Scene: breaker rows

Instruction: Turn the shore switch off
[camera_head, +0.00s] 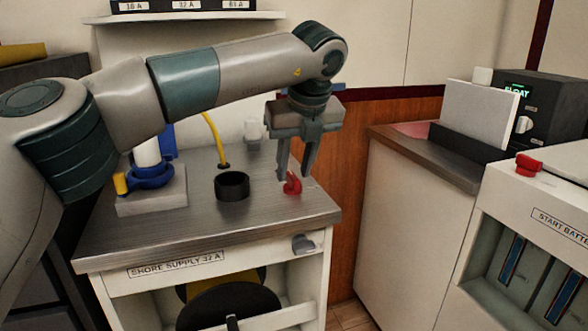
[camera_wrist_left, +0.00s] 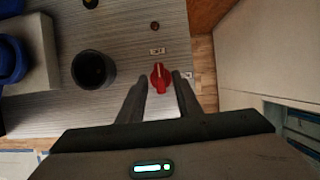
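The red shore switch (camera_head: 292,184) is a small rotary knob on the metal top of the cabinet labelled "SHORE SUPPLY 32 A", near its right edge. It also shows in the left wrist view (camera_wrist_left: 161,77), its pale ridge running roughly up and down the picture. My left gripper (camera_head: 296,174) points down over the knob, fingers apart. In the left wrist view the fingertips (camera_wrist_left: 160,80) lie on either side of the knob, with a gap visible on each side. I cannot tell their exact height. My right gripper is not in view.
Small labels (camera_wrist_left: 157,51) sit by the knob, too small to read. A black cup-like ring (camera_head: 232,186) and a blue fitting (camera_head: 150,178) on a grey block stand left. A red knob (camera_head: 529,163) is on the battery cabinet at right. A wooden panel (camera_head: 350,200) borders the cabinet.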

